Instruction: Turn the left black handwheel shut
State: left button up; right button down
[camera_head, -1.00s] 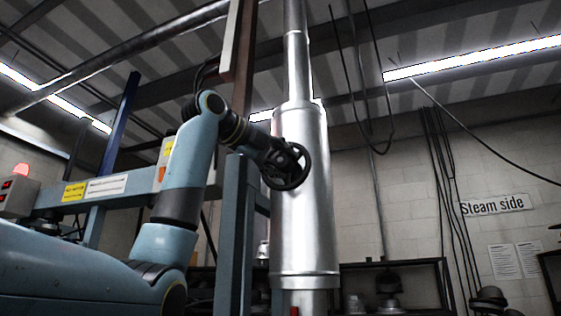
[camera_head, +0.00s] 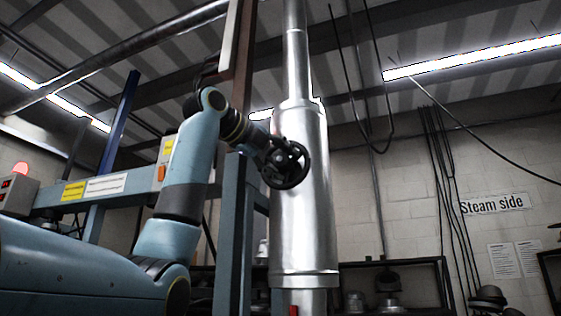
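My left arm comes in from the left, and my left gripper (camera_head: 279,158) is at the wheel's hub and upper left rim. The gripper is dark against the dark wheel, so I cannot tell whether its fingers are closed on the rim. The wheel's rim and part of its spokes show. My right gripper does not show.
The metal cylinder (camera_head: 312,235) rises behind the wheel into a pipe. A blue-grey post (camera_head: 231,240) stands just left of it, joined to a beam (camera_head: 105,188) with labels. Shelves (camera_head: 420,275) stand behind. Cables hang at the right.

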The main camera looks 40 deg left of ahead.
pick_arm(q)
jog(key=s+a+r, duration=0.1)
jog(key=s+r, duration=0.1)
jog(key=s, duration=0.9)
jog(key=shift+s+a, duration=0.15)
jog(key=shift+s, duration=0.25)
